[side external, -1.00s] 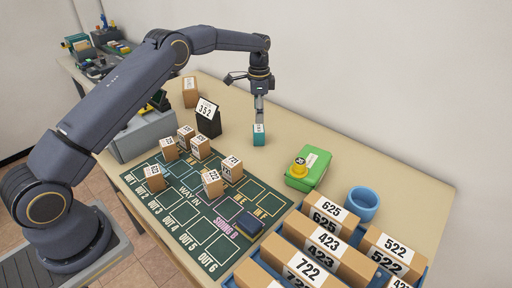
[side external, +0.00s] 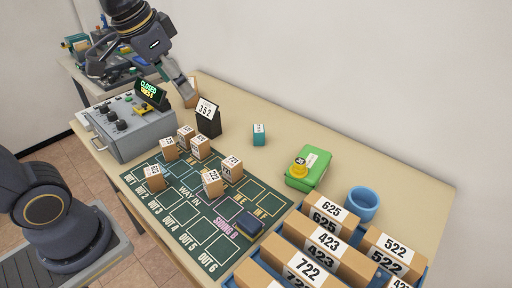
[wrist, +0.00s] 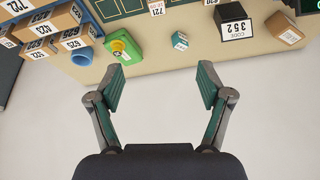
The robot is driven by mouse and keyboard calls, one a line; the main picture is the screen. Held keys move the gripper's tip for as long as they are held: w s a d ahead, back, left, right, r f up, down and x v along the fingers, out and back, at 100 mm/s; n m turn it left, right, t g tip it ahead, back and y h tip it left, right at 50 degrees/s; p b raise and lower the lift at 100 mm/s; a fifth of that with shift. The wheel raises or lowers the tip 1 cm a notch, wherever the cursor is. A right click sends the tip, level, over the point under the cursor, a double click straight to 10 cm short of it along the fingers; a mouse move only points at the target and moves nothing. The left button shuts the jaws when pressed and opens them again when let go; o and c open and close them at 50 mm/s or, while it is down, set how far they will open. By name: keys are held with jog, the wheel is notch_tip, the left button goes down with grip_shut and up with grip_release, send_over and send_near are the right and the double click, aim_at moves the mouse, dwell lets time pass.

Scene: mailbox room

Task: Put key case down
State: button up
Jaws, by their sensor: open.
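A small teal box with a white label, which I take to be the key case (side external: 259,134), stands on the bare tabletop between the black code sign and the green box. It also shows in the wrist view (wrist: 180,41), beyond my fingers and apart from them. My gripper (wrist: 161,82) is open and empty in the wrist view, its two fingers spread wide.
The black sign (side external: 208,118) reads 352. A green box (side external: 308,168) with a yellow knob and a blue cup (side external: 363,204) stand to the right. Several small cartons stand on the green mat (side external: 200,262). A grey control box (side external: 150,135) is at left. The table is clear around the teal box.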

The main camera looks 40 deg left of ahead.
jog(key=s+f+n+t, duration=0.1)
jog(key=s+f, duration=0.3)
jog(key=s, duration=0.4)
jog(key=shift+s+d+n, duration=0.2)
jog(key=shift+d+n, duration=0.1)
jog(key=shift+n, duration=0.1)
